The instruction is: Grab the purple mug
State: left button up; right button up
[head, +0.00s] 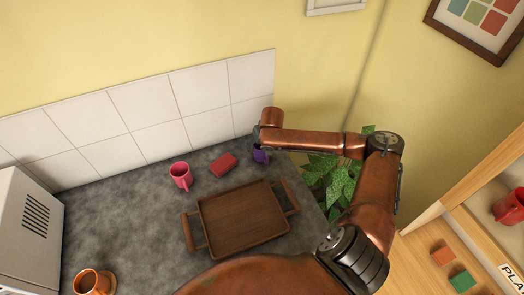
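The purple mug (261,156) stands on the grey counter near its back right corner. The end of my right arm is directly above it and hides part of it. My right gripper (257,140) points down at the mug, very close to it. Its fingers are small and dark here, so I cannot tell whether they are open, shut or touching the mug. My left gripper is not in view.
A wooden tray (203,228) with handles lies in front. An orange mug (88,281) is at lower left, near a white appliance (22,235). A plant (330,180) is at right.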

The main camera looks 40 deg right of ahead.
jog(key=c, duration=1.4)
jog(key=shift+c, duration=0.2)
jog(key=shift+r, duration=0.2)
